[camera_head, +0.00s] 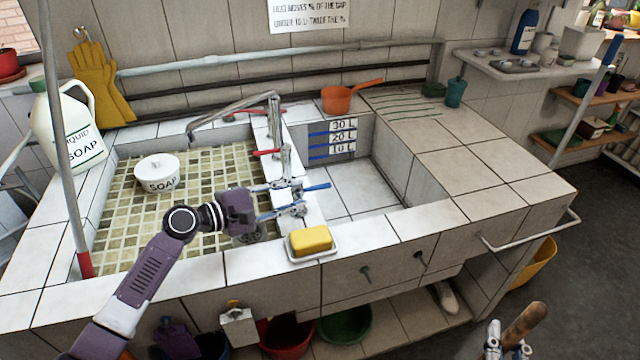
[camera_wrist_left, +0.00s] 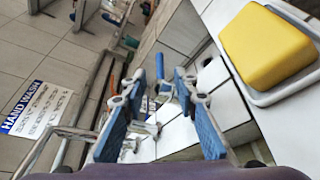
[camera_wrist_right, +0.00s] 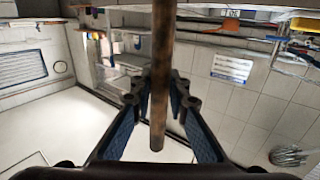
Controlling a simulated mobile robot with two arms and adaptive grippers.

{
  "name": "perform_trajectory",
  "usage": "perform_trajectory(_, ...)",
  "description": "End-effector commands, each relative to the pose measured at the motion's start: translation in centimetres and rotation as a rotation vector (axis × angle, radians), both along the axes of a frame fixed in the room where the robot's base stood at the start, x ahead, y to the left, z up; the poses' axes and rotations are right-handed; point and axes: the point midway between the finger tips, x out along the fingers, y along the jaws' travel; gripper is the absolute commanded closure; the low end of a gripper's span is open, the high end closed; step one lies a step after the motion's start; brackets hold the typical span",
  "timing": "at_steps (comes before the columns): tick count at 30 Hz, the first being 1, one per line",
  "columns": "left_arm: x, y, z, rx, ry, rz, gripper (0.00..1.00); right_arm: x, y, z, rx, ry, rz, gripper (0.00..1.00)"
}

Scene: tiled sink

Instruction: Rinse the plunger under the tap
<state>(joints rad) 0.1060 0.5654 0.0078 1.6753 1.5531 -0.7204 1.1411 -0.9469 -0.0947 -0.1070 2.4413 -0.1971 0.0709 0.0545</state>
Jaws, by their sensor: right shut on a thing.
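The plunger's wooden handle (camera_head: 525,322) shows at the lower right of the head view. My right gripper (camera_head: 508,345) is shut around this handle, which also stands between its fingers in the right wrist view (camera_wrist_right: 162,60). The plunger's cup is not visible. The metal tap (camera_head: 274,115) rises between the two basins, with its spout over the left, tiled basin. It has a red lever (camera_head: 268,152) and a blue lever (camera_head: 318,186). My left gripper (camera_head: 288,200) is open at the tap's lower body, near the blue lever; I cannot tell whether it touches.
A yellow sponge (camera_head: 311,238) lies in a dish on the front rim, close to my left gripper. A white soap pot (camera_head: 158,172) stands in the left basin. The right basin (camera_head: 360,188) is empty. An orange pan (camera_head: 350,96) sits behind it. A towel rail (camera_head: 530,232) projects at the right.

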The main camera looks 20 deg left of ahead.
Motion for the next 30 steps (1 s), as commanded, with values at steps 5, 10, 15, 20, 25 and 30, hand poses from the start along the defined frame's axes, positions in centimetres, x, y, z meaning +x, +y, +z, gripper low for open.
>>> perform_trajectory(5,3.0,-2.3,-0.5,-0.002,-0.002,-0.001,0.73,0.0,0.0,0.8,0.000,-0.004,0.000,1.00)
perform_trajectory(10,5.0,-3.8,-1.2,-0.001,-0.002,0.000,0.73,0.0,0.0,1.0,0.000,-0.004,0.000,1.00)
perform_trajectory(15,6.0,-4.5,-1.5,0.000,-0.001,0.000,0.73,0.0,0.0,1.1,0.000,-0.004,0.000,1.00)
perform_trajectory(20,6.2,-4.7,-1.7,0.002,-0.001,0.000,0.73,0.0,0.0,1.1,0.000,-0.004,0.000,1.00)
perform_trajectory(25,6.2,-4.7,-1.7,0.002,-0.001,0.000,0.73,0.0,0.0,1.1,0.000,-0.004,0.000,1.00)
perform_trajectory(30,6.2,-4.7,-1.7,0.002,-0.001,0.000,0.91,0.0,0.0,1.1,0.000,-0.004,0.000,1.00)
